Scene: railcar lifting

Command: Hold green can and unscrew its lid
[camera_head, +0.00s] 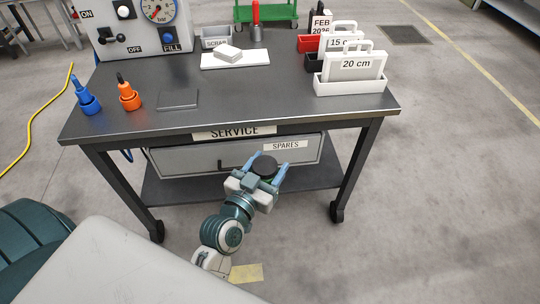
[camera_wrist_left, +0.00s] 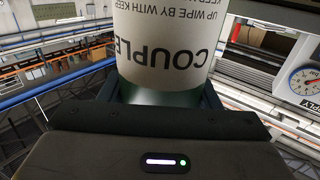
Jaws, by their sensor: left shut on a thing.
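The green can (camera_head: 264,166) is in the air in front of the service table, with its round dark lid facing up toward the head camera. My left gripper (camera_head: 268,167) is shut on the can, with one blue finger on each side of it. In the left wrist view the can (camera_wrist_left: 165,45) fills the upper middle. Its white label reads "COUPLE", upside down and cut off by the frame, and a green band shows near the palm. The lid is out of that view. My right gripper is not in view.
The service table (camera_head: 300,107) stands just beyond the can, with a spares drawer (camera_head: 232,158) below its top.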

